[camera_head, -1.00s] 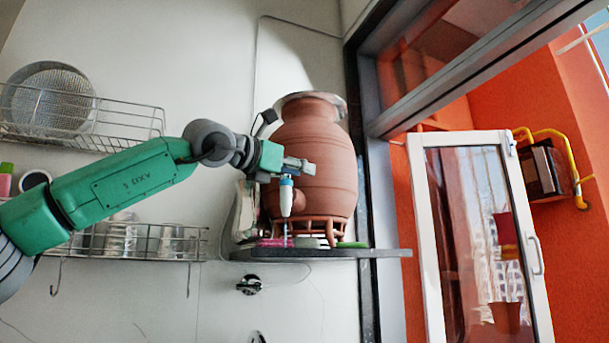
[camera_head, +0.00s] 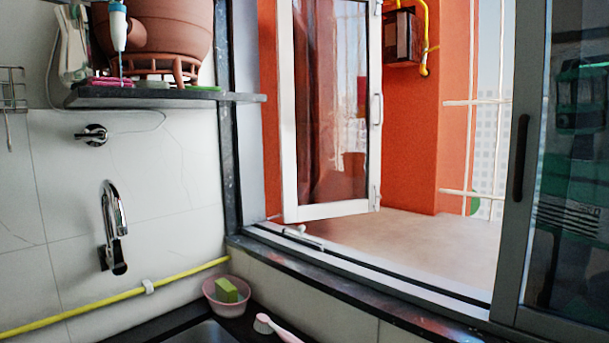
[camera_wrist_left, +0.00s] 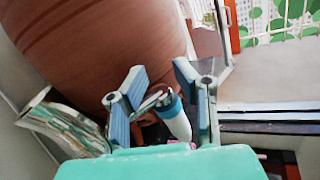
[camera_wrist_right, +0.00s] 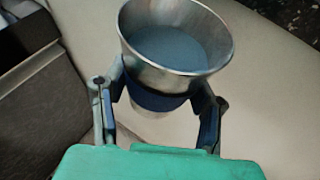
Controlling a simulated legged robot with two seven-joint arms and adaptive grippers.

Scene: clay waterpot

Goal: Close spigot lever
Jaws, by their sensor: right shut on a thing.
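The clay waterpot (camera_head: 165,35) stands on its ring stand on the wall shelf, its top cut off in the head view. The white and blue spigot (camera_head: 118,28) hangs in front of it; a thin line runs below its tip, and I cannot tell if it is water. In the left wrist view my left gripper (camera_wrist_left: 155,85) has its fingers apart beside the pot (camera_wrist_left: 85,45), with the spigot (camera_wrist_left: 176,120) between them. The lever's position is unclear. My right gripper (camera_wrist_right: 160,105) is shut on a metal cup (camera_wrist_right: 150,77) with a blue band and a bluish inside.
The dark shelf (camera_head: 165,98) juts from the wall, with a pink item (camera_head: 112,82) on it. A chrome faucet (camera_head: 113,215), a pink bowl (camera_head: 226,298) with a green sponge and a pink brush (camera_head: 272,327) are below. A white-framed window (camera_head: 335,211) stands open.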

